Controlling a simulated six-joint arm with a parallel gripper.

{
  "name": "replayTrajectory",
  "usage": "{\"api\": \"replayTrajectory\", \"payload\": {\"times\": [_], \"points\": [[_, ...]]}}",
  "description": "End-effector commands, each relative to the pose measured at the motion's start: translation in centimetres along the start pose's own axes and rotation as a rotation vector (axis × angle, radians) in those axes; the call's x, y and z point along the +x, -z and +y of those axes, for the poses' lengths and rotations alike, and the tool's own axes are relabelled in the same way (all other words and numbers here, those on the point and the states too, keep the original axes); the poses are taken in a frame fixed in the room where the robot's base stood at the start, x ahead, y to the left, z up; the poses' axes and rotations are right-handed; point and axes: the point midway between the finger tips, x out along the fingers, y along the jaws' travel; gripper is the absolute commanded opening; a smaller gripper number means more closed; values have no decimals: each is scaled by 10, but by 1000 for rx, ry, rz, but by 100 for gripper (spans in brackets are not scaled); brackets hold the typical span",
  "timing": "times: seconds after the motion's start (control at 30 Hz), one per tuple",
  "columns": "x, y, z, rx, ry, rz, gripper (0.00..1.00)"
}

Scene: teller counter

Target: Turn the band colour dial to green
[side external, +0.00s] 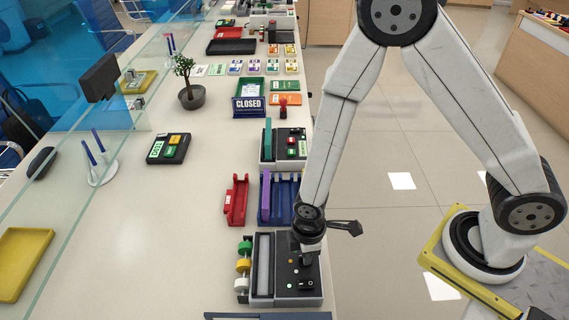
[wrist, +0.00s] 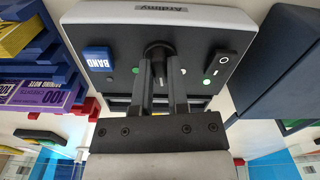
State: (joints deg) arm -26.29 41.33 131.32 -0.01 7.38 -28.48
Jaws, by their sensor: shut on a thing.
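The banding machine (side external: 283,292) is a grey and black unit at the near end of the counter. In the wrist view its dark face (wrist: 120,45) fills the upper middle. The black round dial (wrist: 158,48) is at the middle of that face. My gripper (wrist: 160,68) is shut on the dial, one finger on each side. In the side view my gripper (side external: 306,258) is down at the machine's top and hides the dial. Small coloured dots lie around the dial, including a green dot (wrist: 136,70) and a whitish dot (wrist: 183,71). The dial's pointer cannot be made out.
A blue BAND button (wrist: 97,58) and a black rocker switch (wrist: 221,66) flank the dial. Green, yellow and white rolls (side external: 243,265) stand at the machine's left. A blue tray (side external: 283,200) and red tray (side external: 236,200) sit behind. The counter to the left is mostly clear.

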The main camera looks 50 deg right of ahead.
Motion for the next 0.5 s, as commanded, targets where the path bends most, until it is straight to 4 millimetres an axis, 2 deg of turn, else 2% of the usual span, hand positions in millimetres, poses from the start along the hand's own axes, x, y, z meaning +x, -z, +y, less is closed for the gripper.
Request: {"api": "replayTrajectory", "payload": {"times": [0.5], "points": [[-1,1,0,489,-1,3,0]]}}
